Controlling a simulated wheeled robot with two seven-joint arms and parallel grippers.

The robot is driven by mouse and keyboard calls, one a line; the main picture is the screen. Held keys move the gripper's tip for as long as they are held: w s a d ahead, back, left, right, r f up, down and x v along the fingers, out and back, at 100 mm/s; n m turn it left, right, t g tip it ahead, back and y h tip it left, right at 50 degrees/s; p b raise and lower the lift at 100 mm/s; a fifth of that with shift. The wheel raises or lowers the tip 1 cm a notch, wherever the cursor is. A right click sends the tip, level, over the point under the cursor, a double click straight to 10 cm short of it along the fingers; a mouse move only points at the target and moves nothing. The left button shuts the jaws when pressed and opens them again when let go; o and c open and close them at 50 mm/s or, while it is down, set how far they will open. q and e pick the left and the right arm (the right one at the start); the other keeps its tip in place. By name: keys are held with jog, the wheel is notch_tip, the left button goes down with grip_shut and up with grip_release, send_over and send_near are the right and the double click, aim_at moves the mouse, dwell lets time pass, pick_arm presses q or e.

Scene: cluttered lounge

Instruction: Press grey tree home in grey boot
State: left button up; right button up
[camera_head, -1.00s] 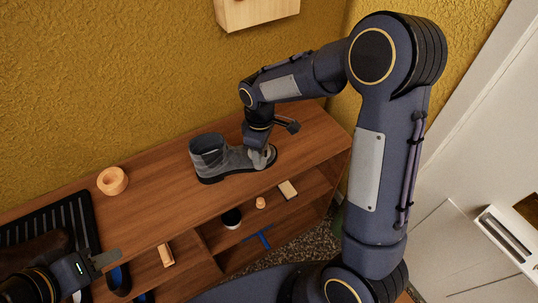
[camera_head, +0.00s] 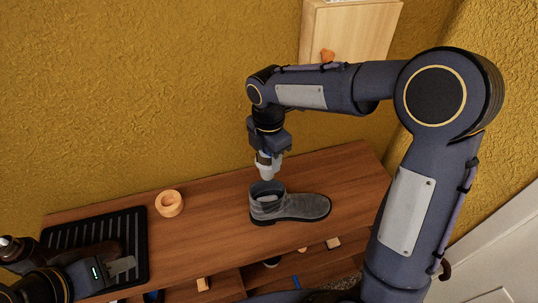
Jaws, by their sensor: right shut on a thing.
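The grey boot (camera_head: 297,207) stands upright on the wooden shelf top, toe pointing right, its open shaft at the left. A paler grey patch shows inside the shaft; I cannot tell what it is. My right gripper (camera_head: 268,164) points down just above the shaft opening. It is shut on a small pale grey piece, seemingly the grey tree, mostly hidden by the fingers. A gap shows between the gripper and the boot. My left gripper (camera_head: 121,266) is at the lower left, over the black tray's edge. Its finger gap is not clear.
A wooden ring (camera_head: 169,203) lies between tray and boot. A pale wooden cabinet (camera_head: 352,30) hangs on the yellow wall. Shelf top right of the boot is clear.

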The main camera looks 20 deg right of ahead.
aim_at(269, 169)
jog(key=shift+f+b, duration=2.05)
jog(key=shift+f, duration=0.9)
jog(key=shift+f+b, duration=2.1)
jog(key=shift+f, duration=1.2)
jog(key=o, duration=1.1)
jog(key=shift+o, duration=0.2)
